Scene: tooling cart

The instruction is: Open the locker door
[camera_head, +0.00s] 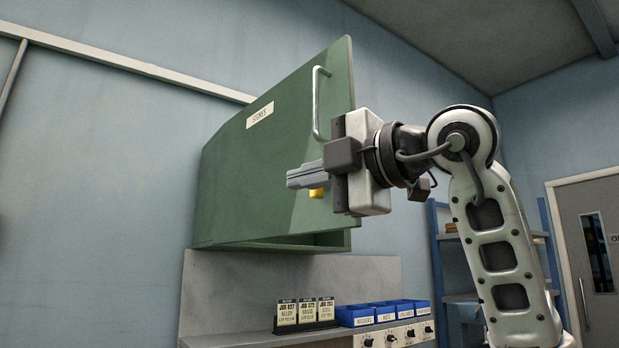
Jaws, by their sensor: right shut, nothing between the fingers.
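The green locker door (272,150) hangs on the wall above the bench, with a small pale label (260,115) and a vertical metal handle (316,104) near its right edge. The door stands partly open, its right edge swung out from the locker body (310,243), whose bottom shows beneath it. My right gripper (300,179) is shut and empty, pointing left in front of the door's lower right part, below the handle and apart from it. Whether it touches the door I cannot tell. My left gripper is out of view.
Below the locker are a grey back panel (222,288), job cards (304,311) and several blue bins (355,315). A blue shelf rack (437,262) stands behind my right arm. A grey door (588,240) is at the far right. Left of the locker is bare wall.

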